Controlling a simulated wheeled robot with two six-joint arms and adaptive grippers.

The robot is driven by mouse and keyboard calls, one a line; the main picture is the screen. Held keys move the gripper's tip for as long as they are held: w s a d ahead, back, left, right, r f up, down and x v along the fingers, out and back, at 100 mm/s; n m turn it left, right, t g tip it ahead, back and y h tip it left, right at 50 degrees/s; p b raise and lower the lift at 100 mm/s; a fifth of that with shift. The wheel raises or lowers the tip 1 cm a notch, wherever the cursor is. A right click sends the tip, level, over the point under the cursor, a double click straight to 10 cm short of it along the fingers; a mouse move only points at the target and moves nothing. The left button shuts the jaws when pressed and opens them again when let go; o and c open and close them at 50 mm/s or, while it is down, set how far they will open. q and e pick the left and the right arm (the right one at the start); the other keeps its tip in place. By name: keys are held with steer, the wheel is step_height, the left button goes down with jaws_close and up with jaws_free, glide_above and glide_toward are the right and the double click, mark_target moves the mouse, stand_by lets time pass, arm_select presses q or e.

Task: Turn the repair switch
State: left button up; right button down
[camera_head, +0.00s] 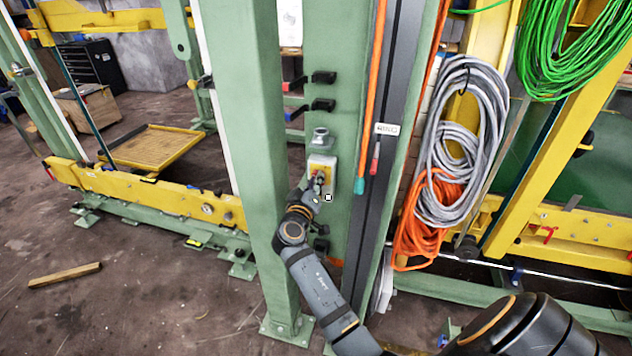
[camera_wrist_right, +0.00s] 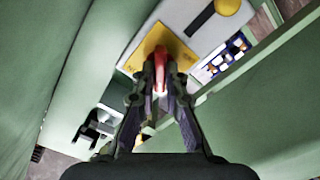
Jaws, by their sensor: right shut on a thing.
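The repair switch is a small grey box (camera_head: 331,163) with a yellow plate, fixed to a green panel in the head view. In the right wrist view its yellow plate (camera_wrist_right: 172,48) carries a red handle (camera_wrist_right: 160,66). My right gripper (camera_head: 318,180) is at the switch. In the right wrist view my right gripper (camera_wrist_right: 160,84) has its fingertips closed on the red handle from both sides. The fingers hide part of the handle and the lower plate. My left gripper is not in view.
A green post (camera_head: 250,150) stands close left of my right arm. Orange and grey cables (camera_head: 466,140) hang to the right. Black brackets (camera_head: 323,77) stick out above the switch. A wooden plank (camera_head: 65,275) lies on the open floor at left.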

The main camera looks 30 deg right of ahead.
steer(key=n+p, duration=0.2)
steer(key=n, duration=0.8)
steer(key=shift+w+f, duration=0.1)
stand_by(0.6)
steer(key=c, duration=1.4)
jaws_free()
steer(key=shift+f, duration=0.1)
